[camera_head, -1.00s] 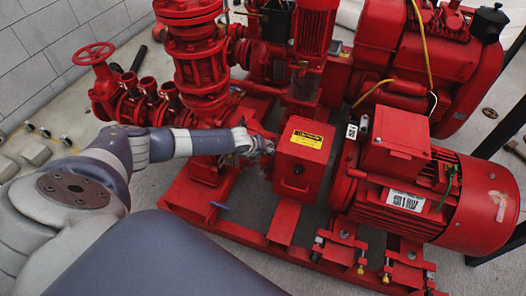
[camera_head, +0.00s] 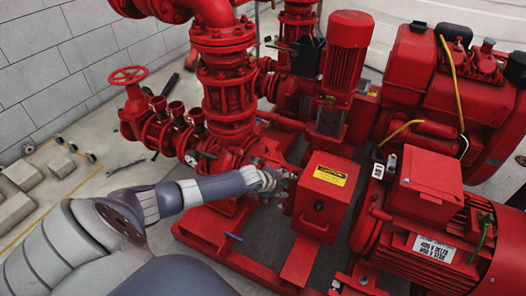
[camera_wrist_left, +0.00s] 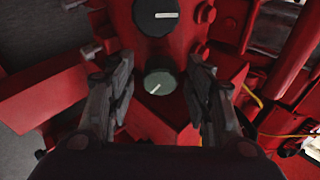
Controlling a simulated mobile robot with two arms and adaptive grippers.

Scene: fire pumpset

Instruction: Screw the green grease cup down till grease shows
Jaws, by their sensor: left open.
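The green grease cup (camera_wrist_left: 159,82) shows in the left wrist view as a small grey-green round cap with a white line slanting across its top. It sits on red metal. My left gripper (camera_wrist_left: 158,95) is open, with one dark finger on each side of the cup and a gap to it on both sides. In the head view my left gripper (camera_head: 278,181) is small, beside the red box with a yellow label (camera_head: 322,192). The cup cannot be made out there. My right gripper is not in view.
A larger dark round cap (camera_wrist_left: 155,14) with a white bar lies just beyond the cup. Red pipework with a valve wheel (camera_head: 128,75) stands behind my arm. A red motor (camera_head: 445,235) is at the right. Pale blocks (camera_head: 22,175) lie on the floor at the left.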

